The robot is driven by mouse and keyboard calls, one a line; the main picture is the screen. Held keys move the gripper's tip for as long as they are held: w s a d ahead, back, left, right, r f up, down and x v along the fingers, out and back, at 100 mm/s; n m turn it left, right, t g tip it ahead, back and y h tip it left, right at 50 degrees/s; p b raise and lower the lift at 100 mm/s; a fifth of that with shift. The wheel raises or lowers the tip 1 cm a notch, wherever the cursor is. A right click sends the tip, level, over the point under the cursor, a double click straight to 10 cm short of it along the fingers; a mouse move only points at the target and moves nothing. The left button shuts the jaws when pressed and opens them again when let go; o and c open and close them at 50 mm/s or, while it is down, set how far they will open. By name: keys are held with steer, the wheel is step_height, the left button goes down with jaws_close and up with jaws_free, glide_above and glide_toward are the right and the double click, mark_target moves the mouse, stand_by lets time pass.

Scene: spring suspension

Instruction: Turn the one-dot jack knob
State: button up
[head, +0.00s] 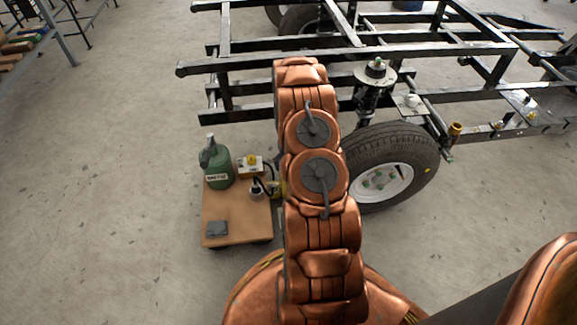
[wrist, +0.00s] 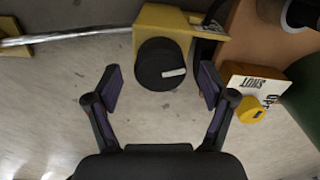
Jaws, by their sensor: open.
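A round black knob (wrist: 162,64) with one white bar mark sits on a yellow housing (wrist: 213,32) in the wrist view. I cannot make out any dots on it. My gripper (wrist: 160,88) is open, with its two dark fingers apart. The knob lies between and slightly beyond the fingertips, with clear gaps on both sides; I see no contact. In the head view only a sliver of yellow (head: 279,188) shows beside my copper arm, which hides the knob and my gripper.
A box with a yellow knob (wrist: 250,109) stands right of the right finger. A tyre (head: 411,145) and black frame (head: 240,86) stand beyond.

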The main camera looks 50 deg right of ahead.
step_height(320, 180, up, 10)
stand_by(0.5)
steer(key=shift+d+f, duration=0.1)
steer(key=shift+f, duration=0.05)
steer(key=f+n+g+p, duration=0.1)
steer(key=d+n+g+p, duration=0.1)
steer(key=n, duration=0.1)
steer(key=shift+w+d+f, duration=0.25)
steer(key=shift+w+f, duration=0.1)
steer(key=n, duration=0.1)
steer(key=w+a+f+n+g+p, duration=0.1)
steer(key=n, duration=0.1)
steer(key=f+n+h+p, duration=0.1)
steer(key=shift+w+a+f+n+g, duration=0.2)
steer(key=shift+w+a+n+g, duration=0.05)
steer(key=shift+w+n+g, duration=0.15)
steer(key=shift+n+g, duration=0.3)
steer(key=shift+n, duration=0.3)
steer(key=shift+w+a+b+x, duration=0.1)
steer(key=shift+w+b+x, duration=0.1)
steer(key=shift+x, duration=1.15)
steer(key=shift+w+a+b+x, duration=0.1)
steer(key=shift+a+b+x, duration=0.1)
steer(key=shift+x, duration=1.15)
steer(key=shift+w+a+b+x, duration=0.1)
steer(key=shift+b+x, duration=0.1)
steer(key=shift+x, duration=1.2)
steer(key=shift+f, duration=0.1)
